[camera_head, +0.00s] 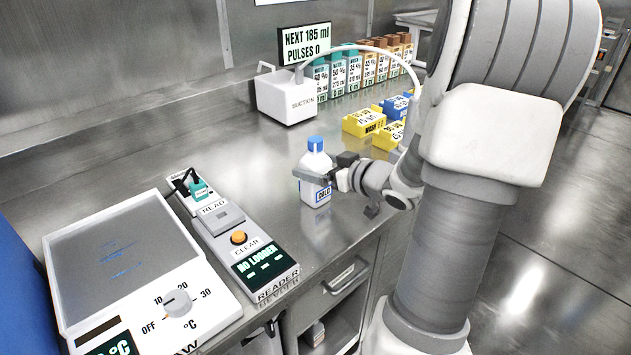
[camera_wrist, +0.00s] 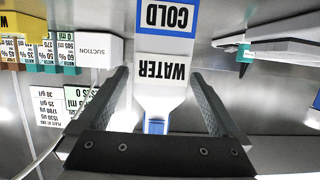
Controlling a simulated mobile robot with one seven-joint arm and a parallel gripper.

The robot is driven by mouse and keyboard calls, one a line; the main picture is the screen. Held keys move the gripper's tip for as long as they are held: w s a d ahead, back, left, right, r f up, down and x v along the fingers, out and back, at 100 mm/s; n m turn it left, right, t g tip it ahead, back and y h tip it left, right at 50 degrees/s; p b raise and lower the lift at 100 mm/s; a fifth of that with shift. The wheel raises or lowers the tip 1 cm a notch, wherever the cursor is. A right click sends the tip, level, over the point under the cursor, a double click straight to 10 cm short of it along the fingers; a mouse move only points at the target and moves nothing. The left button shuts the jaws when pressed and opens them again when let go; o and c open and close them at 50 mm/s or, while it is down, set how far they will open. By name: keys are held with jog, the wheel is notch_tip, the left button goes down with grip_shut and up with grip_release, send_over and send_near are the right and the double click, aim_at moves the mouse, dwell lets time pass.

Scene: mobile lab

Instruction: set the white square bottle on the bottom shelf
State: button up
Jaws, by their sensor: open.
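The white square bottle (camera_head: 317,165) with a blue cap stands upright on the steel counter. Its label reads COLD and WATER in the wrist view (camera_wrist: 164,70), where it appears upside down. My gripper (camera_head: 322,177) is at the bottle from the right in the head view. In the wrist view its two fingers (camera_wrist: 162,92) are apart, one on each side of the bottle, with visible gaps. An open shelf space (camera_head: 343,322) shows under the counter, below a drawer; its bottom is partly cut off by the frame and my arm. A small white item (camera_head: 315,333) is inside.
A READER device (camera_head: 238,240) and a heating plate (camera_head: 120,270) lie left of the bottle. A SUCTION box (camera_head: 287,97) with a tube, several labelled cartons (camera_head: 345,72) and yellow blocks (camera_head: 363,123) stand behind. The drawer (camera_head: 345,277) is shut. Floor is open at right.

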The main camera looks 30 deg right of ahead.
jog(key=shift+w+f, duration=0.15)
jog(key=shift+w, duration=0.3)
jog(key=shift+c, duration=0.2)
grip_shut()
